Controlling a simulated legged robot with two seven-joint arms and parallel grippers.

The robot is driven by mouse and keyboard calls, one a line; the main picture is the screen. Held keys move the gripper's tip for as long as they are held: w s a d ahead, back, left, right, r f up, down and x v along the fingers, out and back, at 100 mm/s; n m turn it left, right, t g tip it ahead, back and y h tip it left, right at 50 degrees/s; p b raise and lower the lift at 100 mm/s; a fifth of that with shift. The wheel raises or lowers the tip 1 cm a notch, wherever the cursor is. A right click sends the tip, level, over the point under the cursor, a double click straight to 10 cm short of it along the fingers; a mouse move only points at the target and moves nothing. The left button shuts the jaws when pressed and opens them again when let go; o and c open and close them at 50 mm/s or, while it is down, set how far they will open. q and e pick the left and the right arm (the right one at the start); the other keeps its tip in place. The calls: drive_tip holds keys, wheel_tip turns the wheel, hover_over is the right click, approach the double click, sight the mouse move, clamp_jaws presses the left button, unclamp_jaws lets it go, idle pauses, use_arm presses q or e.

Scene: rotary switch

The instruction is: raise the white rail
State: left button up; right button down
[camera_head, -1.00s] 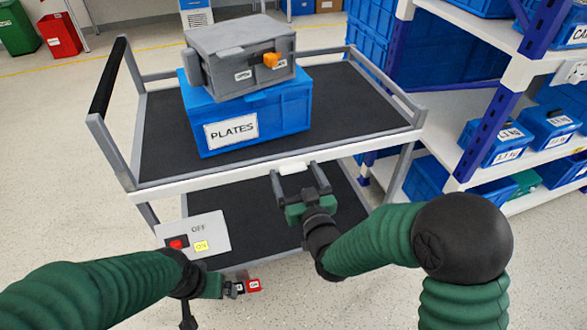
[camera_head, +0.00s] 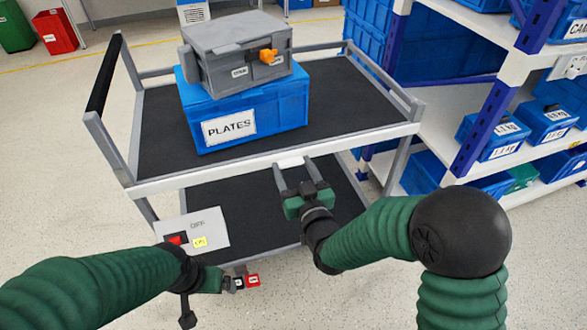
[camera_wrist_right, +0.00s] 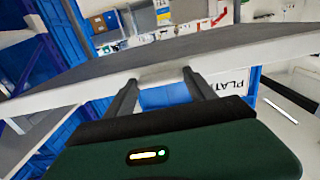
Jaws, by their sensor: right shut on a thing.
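The white rail (camera_head: 215,174) runs along the near edge of the trolley's upper shelf. My right gripper (camera_head: 291,166) is at this rail, right of its middle, with a finger on each side of a brighter white section. In the right wrist view the rail (camera_wrist_right: 50,97) crosses the picture at a slant, and the fingertips of my right gripper (camera_wrist_right: 162,80) meet it. It is shut on the rail. My left gripper (camera_head: 235,281) is low, below the lower shelf's near edge, close to a small red and black piece (camera_head: 250,281). Its jaws are too small to read.
A blue box (camera_head: 245,115) marked PLATES stands on the upper shelf, with a grey case (camera_head: 237,50) with an orange knob on top. A panel (camera_head: 197,228) with a red switch and OFF/ON labels is at lower left. A shelving rack (camera_head: 495,110) stands close on the right.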

sight(294, 150)
wheel_tip(294, 150, up, 6)
drive_tip(key=p, duration=0.3)
drive_tip(key=shift+w+r, duration=0.1)
drive_tip(key=shift+r, duration=0.15)
drive_tip(key=shift+c, duration=1.8)
unclamp_jaws()
drive_tip(key=shift+o, duration=0.2)
drive_tip(key=shift+f, duration=0.1)
